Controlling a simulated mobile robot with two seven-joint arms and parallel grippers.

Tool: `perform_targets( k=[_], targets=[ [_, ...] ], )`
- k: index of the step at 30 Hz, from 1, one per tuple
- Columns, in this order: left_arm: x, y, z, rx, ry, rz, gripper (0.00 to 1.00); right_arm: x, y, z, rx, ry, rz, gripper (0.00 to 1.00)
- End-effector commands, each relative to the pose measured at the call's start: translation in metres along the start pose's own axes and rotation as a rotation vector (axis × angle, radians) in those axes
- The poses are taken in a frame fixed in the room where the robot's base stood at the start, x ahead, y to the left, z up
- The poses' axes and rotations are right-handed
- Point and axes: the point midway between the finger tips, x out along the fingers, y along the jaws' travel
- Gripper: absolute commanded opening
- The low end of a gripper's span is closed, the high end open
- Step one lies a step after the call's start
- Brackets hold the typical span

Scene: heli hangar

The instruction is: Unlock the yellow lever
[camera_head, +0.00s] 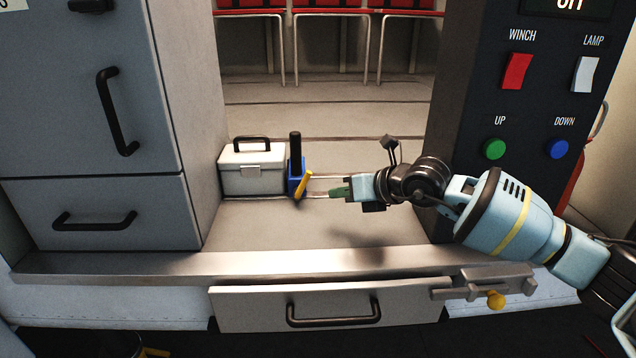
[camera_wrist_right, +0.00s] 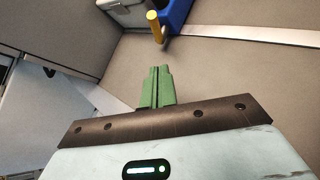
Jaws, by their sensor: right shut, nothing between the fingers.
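The yellow lever (camera_head: 303,186) is a short rod tilted on the front of a blue block (camera_head: 295,167) with an upright black handle (camera_head: 295,145). In the right wrist view the lever (camera_wrist_right: 155,27) is near the top, beside the blue block (camera_wrist_right: 177,14). My right gripper (camera_head: 334,192) has its green fingers together and empty. It is to the right of the lever, apart from it, pointing left toward it. In the wrist view the closed fingers (camera_wrist_right: 156,76) point up toward the lever with a gap between. My left gripper is not in view.
A white case (camera_head: 252,172) stands left of the blue block, beside a grey cabinet (camera_head: 100,120). A control panel (camera_head: 500,115) with switches and buttons rises at right. Below the shelf edge are a drawer (camera_head: 250,308) and a metal latch with a yellow knob (camera_head: 495,300).

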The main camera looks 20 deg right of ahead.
Motion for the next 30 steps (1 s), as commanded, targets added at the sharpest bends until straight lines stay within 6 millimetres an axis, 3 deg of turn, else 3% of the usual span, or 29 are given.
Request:
perform_targets(
  k=[6,12,30],
  targets=[
    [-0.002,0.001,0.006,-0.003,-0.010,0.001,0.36,0.042,0.001,0.000,0.001,0.001,0.001,0.00],
    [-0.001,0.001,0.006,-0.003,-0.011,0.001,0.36,0.059,0.000,0.017,0.000,-0.001,0.000,0.00],
    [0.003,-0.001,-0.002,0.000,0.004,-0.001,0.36,0.070,-0.001,0.028,0.001,0.000,0.000,0.00]
  ],
)
